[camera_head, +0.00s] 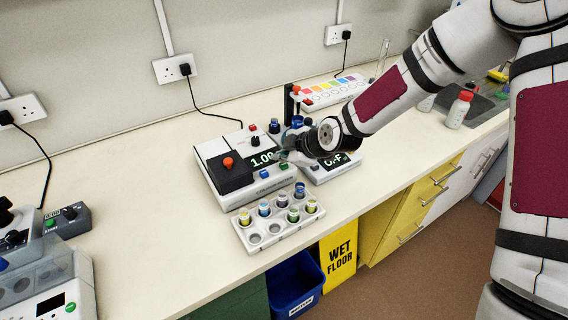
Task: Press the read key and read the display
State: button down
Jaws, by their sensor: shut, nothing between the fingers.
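A white instrument (215,148) with a black block and red knob on its left stands on the bench. Its lit display (262,159) shows digits that look like "1.00"; my gripper hides the right end. A blue key (264,174) and a green key (284,166) sit on its front edge; no key label is readable, so I cannot tell which is the read key. My gripper (285,157) is shut and empty, over the right side of this instrument, close above the green key. I cannot tell whether it touches anything.
A second device (318,177) close on the right has a display seeming to read "OFF", partly hidden by my gripper. A white rack (274,239) with several capped vials stands in front. A colour-striped strip (334,91) lies behind.

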aim_at(282, 165)
jog(key=shift+f, duration=0.45)
dwell(0.3)
jog(key=shift+r, duration=1)
jog(key=shift+r+p, duration=1.45)
jog(key=shift+r, duration=1.55)
